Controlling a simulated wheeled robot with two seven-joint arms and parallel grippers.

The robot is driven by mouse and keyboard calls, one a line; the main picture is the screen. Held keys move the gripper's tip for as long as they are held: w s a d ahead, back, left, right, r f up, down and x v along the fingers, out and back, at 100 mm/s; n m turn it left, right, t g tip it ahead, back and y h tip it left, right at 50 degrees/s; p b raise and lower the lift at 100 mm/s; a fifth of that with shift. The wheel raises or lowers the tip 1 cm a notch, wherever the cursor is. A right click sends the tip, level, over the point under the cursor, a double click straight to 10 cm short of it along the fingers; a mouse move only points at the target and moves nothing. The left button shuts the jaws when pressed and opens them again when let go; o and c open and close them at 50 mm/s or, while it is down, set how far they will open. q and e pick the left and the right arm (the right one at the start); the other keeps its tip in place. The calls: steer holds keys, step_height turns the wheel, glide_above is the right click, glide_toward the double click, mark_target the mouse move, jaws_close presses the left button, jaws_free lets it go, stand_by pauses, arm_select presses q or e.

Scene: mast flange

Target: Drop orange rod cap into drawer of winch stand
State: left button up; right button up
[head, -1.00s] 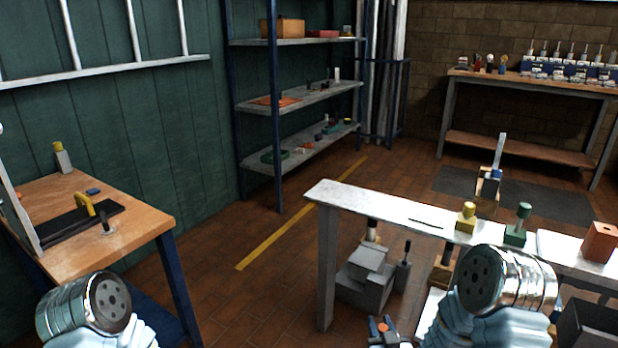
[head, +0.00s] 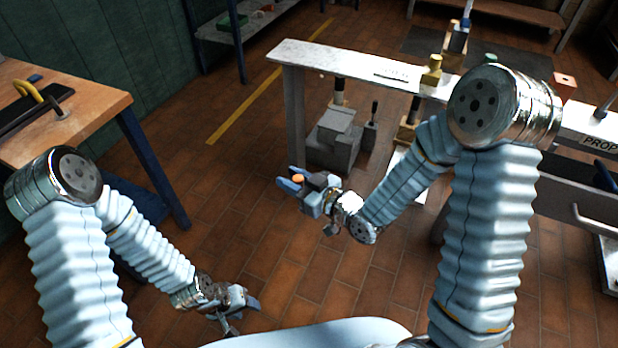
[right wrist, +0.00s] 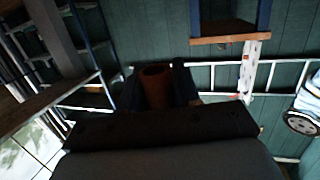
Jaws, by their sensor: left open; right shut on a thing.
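My right gripper (head: 292,180) is shut on the orange rod cap (head: 297,178) in the head view. It holds the cap above the brick floor, in front of the white bench. In the right wrist view the cap (right wrist: 155,86) shows as a dim orange-brown cylinder between the two dark fingers. My left gripper (head: 241,313) is open and empty, low over the floor near my base. A dark grey unit with a bar handle (head: 588,222) stands at the right below the bench top. I cannot tell whether it is the winch stand's drawer.
The white bench (head: 350,62) carries a yellow knobbed block (head: 432,70) and a red-orange block (head: 563,86). Grey stepped blocks (head: 335,140) stand beneath it. A wooden table (head: 95,105) is at the left. The floor between them is clear.

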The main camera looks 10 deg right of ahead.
steer(key=w+a+f+n+g+y, duration=0.3)
steer(key=w+f+n+g+y, duration=0.1)
steer(key=f+g, duration=0.1)
step_height(320, 180, up, 10)
steer(key=w+a+m+t+h, duration=0.2)
steer(key=a+m+t+h, duration=0.1)
steer(key=m+t+h, duration=0.8)
steer(key=s+d+f+n+g+y, duration=0.1)
steer(key=d+f+n+g+y, duration=0.1)
steer(key=f+n+g+y, duration=0.3)
steer(key=s+d+f+n+g+y, duration=0.2)
steer(key=f+n+g+y, duration=0.3)
steer(key=n+g, duration=0.6)
steer(key=d+g+y, duration=0.1)
steer(key=y, duration=0.1)
steer(key=shift+y, duration=0.4)
